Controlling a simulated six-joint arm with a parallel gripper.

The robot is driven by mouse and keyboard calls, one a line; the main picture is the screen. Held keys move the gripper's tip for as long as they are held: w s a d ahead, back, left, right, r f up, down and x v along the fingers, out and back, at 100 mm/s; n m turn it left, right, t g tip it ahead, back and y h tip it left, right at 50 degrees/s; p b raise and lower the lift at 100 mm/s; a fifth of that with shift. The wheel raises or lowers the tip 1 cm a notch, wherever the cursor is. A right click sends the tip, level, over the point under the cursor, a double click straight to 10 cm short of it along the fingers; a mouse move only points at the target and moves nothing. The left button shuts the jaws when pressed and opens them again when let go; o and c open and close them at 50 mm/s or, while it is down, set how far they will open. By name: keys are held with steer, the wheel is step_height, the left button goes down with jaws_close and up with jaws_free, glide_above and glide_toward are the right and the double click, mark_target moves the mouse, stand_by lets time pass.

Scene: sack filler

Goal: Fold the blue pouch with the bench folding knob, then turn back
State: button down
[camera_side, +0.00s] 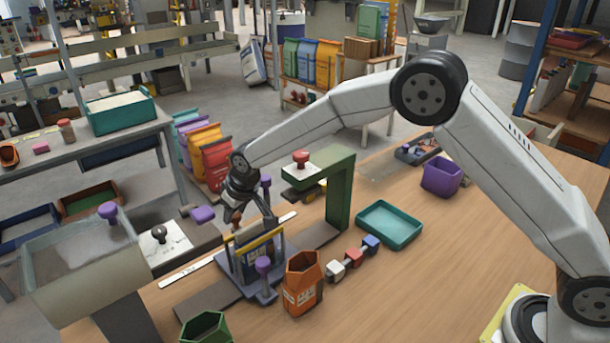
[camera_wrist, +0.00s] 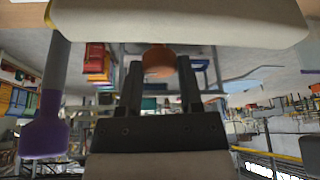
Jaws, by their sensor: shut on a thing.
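The blue pouch (camera_side: 262,250) is dark navy and stands in a grey-blue bench fixture (camera_side: 240,280), under a yellow bar (camera_side: 256,236). My gripper (camera_side: 240,213) is just above and behind the pouch, at the fixture. In the wrist view my gripper (camera_wrist: 158,72) has its two dark fingers on either side of an orange-brown knob (camera_wrist: 158,62), and it is shut on it. The knob also shows small at the fingertips in the side view (camera_side: 236,216). My fingers partly hide the knob and the fixture's far side.
An orange pouch (camera_side: 303,284) stands right of the fixture, near small coloured blocks (camera_side: 352,258). Beyond are a teal tray (camera_side: 389,225), a purple bin (camera_side: 441,177) and a green press frame (camera_side: 340,190). Purple knobs (camera_side: 263,265) stand close around the fixture. The table's right side is clear.

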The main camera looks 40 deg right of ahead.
steer(key=shift+m, duration=0.4)
steer(key=shift+c, duration=1.2)
jaws_free()
steer(key=shift+r, duration=0.1)
steer(key=v, duration=0.7)
steer(key=shift+s+r, duration=0.25)
